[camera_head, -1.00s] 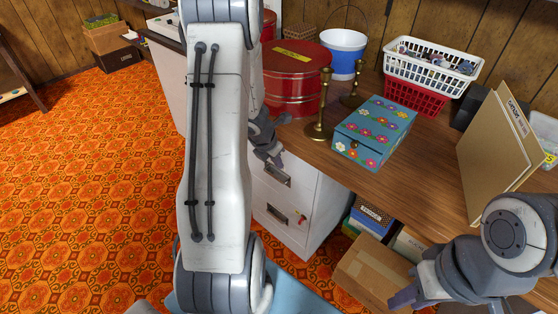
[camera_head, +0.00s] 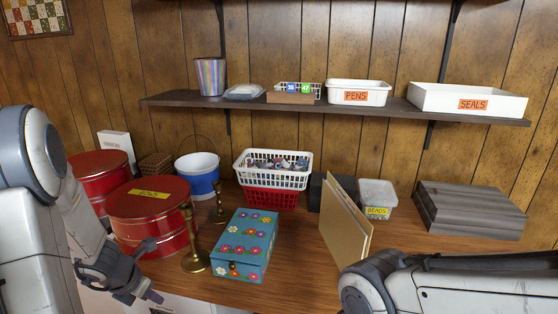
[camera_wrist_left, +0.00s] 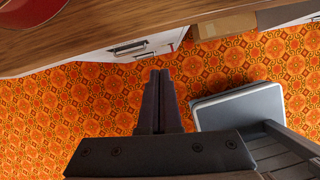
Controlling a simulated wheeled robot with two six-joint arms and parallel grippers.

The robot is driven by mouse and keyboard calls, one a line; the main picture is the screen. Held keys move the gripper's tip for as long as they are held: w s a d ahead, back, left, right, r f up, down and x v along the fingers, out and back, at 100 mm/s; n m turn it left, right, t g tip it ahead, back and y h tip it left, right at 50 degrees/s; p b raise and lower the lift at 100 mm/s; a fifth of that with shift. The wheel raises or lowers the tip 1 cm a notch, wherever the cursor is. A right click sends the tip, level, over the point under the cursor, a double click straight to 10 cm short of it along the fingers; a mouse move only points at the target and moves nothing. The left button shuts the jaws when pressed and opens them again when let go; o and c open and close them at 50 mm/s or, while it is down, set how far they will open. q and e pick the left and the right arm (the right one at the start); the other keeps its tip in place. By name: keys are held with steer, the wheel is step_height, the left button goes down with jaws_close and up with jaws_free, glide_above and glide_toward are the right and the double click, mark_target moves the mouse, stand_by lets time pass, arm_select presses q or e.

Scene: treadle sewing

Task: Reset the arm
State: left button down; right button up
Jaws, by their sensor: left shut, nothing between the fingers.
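My left gripper (camera_head: 152,272) is at the left of the head view, in front of the near edge of the wooden desk, close to the red tin and the brass candlestick. In the left wrist view its two dark fingers (camera_wrist_left: 160,100) lie together with nothing between them, over the patterned orange floor. My right arm (camera_head: 450,285) enters at the lower right of the head view; its gripper is out of the frame.
The desk (camera_head: 300,260) holds a red tin (camera_head: 150,225), brass candlesticks (camera_head: 194,250), a flowered blue box (camera_head: 245,240), a white basket (camera_head: 272,170), a folder (camera_head: 343,225) and a beads tub (camera_head: 377,195). A shelf (camera_head: 230,101) runs above. A grey-topped stool (camera_wrist_left: 240,108) shows below.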

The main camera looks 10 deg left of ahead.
arm_select(q)
steer(key=s+d+r+m+g+h+p, duration=0.1)
steer(key=d+r+m, duration=0.3)
steer(key=d+m, duration=0.25)
steer(key=d+r+m+h+p, duration=0.1)
steer(key=d+r+m+p, duration=0.1)
steer(key=d+r+m, duration=0.45)
steer(key=s+d+r+m+g+h+p, duration=0.1)
steer(key=d+m, duration=0.3)
steer(key=d, duration=0.5)
steer(key=s+d+r+m+g+y+p, duration=0.1)
steer(key=s+d+r+m, duration=0.3)
steer(key=s+m, duration=0.4)
steer(key=s+d+r+m+g+y+p, duration=0.1)
steer(key=s+d+r+m+p, duration=0.3)
steer(key=s+m, duration=0.5)
steer(key=r+m, duration=0.1)
steer(key=m, duration=0.5)
steer(key=shift+d+r+m+y, duration=0.35)
steer(key=shift+r+m+y, duration=0.05)
